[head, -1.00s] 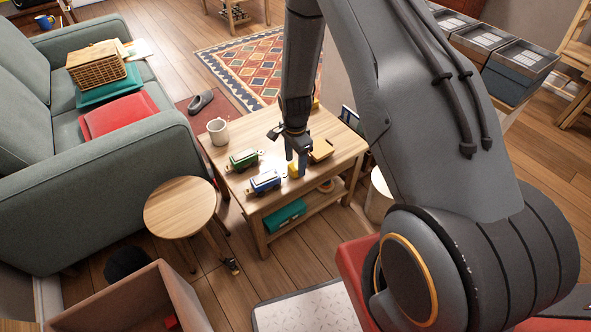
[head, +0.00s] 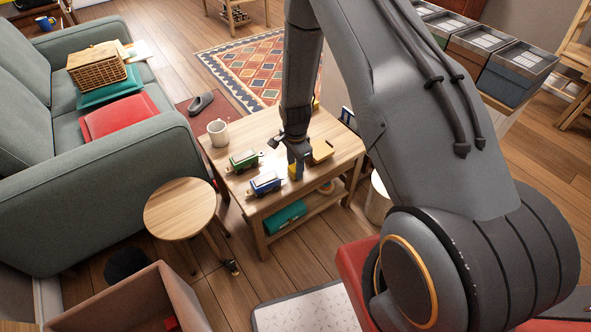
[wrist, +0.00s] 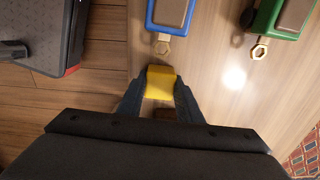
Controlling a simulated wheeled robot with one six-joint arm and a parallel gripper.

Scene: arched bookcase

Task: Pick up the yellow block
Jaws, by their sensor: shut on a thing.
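The yellow block (wrist: 161,76) sits between my two fingers in the wrist view, with a finger against each side. In the head view a small part of the yellow block (head: 293,173) shows at my fingertips, over the wooden table (head: 338,137). My gripper (wrist: 161,93) is shut on the block. In the head view my gripper (head: 297,167) points down and hides part of the block. I cannot tell whether the block still touches the tabletop.
A blue toy train car (head: 265,184) and a green one (head: 244,160) stand left of my gripper. A white mug (head: 218,133) stands at the table's left corner. A yellowish piece (head: 322,151) lies close on the right. A round stool (head: 180,207) stands left of the table.

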